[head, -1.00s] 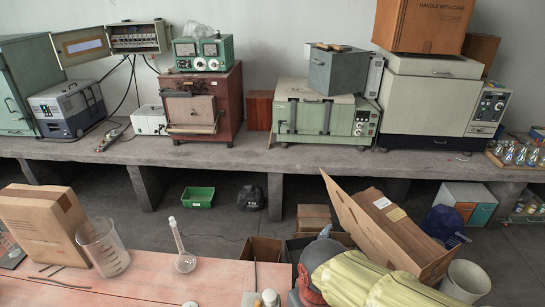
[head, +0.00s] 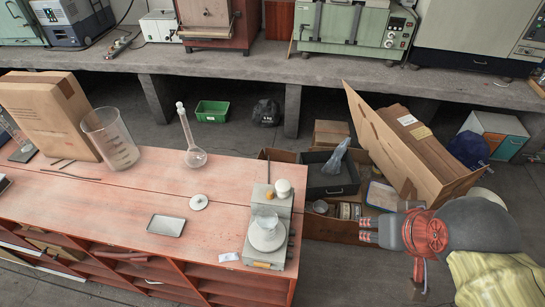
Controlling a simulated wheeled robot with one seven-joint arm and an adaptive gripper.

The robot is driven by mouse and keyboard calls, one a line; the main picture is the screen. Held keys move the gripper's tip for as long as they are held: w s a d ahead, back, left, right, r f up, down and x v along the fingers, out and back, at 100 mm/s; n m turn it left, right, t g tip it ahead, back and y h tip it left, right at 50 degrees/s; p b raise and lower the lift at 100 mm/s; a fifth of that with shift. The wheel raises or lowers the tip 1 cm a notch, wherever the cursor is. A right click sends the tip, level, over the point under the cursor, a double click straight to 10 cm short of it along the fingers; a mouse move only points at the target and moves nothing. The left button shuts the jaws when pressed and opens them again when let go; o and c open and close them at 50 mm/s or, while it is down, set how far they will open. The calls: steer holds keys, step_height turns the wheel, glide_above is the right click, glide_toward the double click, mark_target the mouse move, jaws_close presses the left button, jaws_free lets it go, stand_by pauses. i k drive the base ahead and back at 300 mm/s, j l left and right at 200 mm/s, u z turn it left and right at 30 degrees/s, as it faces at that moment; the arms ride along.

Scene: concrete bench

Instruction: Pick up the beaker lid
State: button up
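A small white round disc with a knob-like centre, which looks like the beaker lid (head: 198,202), lies flat on the reddish wooden table in the head view. A large clear beaker (head: 110,139) stands on the table to its upper left. My gripper (head: 366,230) is at the right, past the table's right end and well apart from the lid. Its grey fingers point left, with a small gap between them and nothing held.
A glass flask (head: 194,148) stands behind the lid. A small grey tray (head: 166,225) lies in front of it. A balance (head: 268,240) with a glass vessel stands to the right. A cardboard box (head: 52,115) is at the left. Open cartons (head: 420,150) stand beyond the table.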

mark_target(199, 202)
steer(key=u, duration=1.45)
